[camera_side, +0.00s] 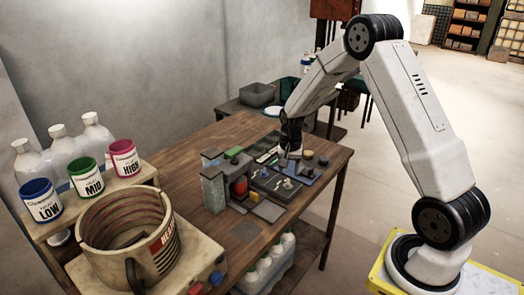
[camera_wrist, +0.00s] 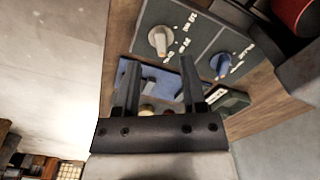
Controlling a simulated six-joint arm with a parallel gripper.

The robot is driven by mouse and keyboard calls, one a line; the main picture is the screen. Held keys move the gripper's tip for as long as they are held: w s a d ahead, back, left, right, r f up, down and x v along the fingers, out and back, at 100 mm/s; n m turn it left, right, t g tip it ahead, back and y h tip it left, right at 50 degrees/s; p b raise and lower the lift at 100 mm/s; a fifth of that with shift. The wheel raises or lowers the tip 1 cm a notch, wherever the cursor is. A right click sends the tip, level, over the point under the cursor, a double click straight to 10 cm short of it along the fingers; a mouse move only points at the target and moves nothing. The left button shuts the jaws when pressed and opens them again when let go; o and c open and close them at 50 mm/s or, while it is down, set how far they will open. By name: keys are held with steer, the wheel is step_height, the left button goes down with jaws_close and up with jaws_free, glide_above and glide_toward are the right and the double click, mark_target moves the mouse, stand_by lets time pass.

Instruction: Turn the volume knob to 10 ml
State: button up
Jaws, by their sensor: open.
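A dark control panel (camera_wrist: 196,48) with two knobs shows in the wrist view. One is a beige knob (camera_wrist: 160,40) with small white markings beside it. The other is a blue knob (camera_wrist: 220,65), also with markings. In the side view my gripper (camera_side: 290,155) hangs over the far side of the panel (camera_side: 275,184).
A blue plate (camera_wrist: 160,80) lies beside the panel. A red part (camera_wrist: 293,12) shows at the upper right. In the side view, a vat (camera_side: 130,235), LOW (camera_side: 42,203), MID (camera_side: 87,178) and HIGH (camera_side: 124,159) cups stand at left.

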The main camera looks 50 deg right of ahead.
mark_target(288, 183)
steer(key=shift+f, duration=2.55)
jaws_close()
